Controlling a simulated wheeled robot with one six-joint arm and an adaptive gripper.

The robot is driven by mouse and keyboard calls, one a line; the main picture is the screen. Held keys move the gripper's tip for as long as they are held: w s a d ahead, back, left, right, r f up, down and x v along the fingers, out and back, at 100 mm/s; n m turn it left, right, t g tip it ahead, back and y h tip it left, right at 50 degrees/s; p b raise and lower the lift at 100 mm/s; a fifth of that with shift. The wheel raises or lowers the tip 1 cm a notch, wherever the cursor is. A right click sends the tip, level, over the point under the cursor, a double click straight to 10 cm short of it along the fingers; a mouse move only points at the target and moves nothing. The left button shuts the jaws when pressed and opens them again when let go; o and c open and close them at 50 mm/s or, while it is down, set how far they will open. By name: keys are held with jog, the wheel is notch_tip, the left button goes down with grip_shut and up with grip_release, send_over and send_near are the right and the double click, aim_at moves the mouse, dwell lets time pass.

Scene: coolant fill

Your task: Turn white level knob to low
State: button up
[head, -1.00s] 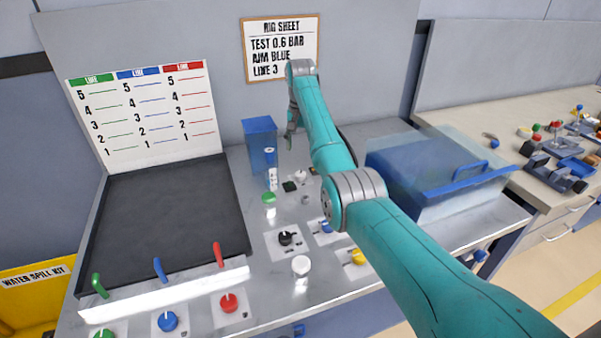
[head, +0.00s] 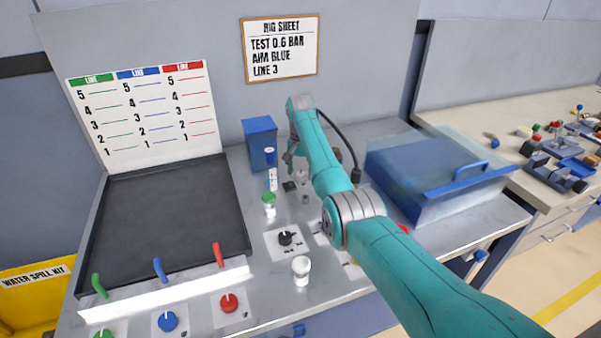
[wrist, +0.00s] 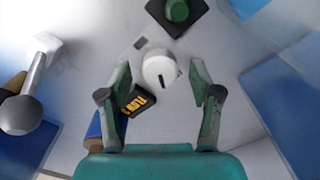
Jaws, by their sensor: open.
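The white knob (wrist: 159,68) with a short dark pointer mark lies between my gripper's two spread fingertips in the wrist view. The mark sits toward its lower right side. In the head view the white knob (head: 301,177) shows small, close below my gripper (head: 291,156). My gripper (wrist: 161,78) is open and empty, with a finger on each side of the knob and no clear contact. I cannot tell the height left between fingertips and knob. No low marking is readable.
A green button on a dark square (wrist: 177,10) is just beyond the knob. A small black FLOW label (wrist: 138,101) lies by the left finger. A ball-ended silver lever (wrist: 22,114) is at left. A blue box (head: 260,146) and a lidded blue bin (head: 432,190) flank my arm.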

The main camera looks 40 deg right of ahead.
jog(key=shift+f, duration=0.35)
jog(key=c, duration=1.1)
jog(key=shift+c, duration=0.2)
jog(key=shift+n, duration=2.9)
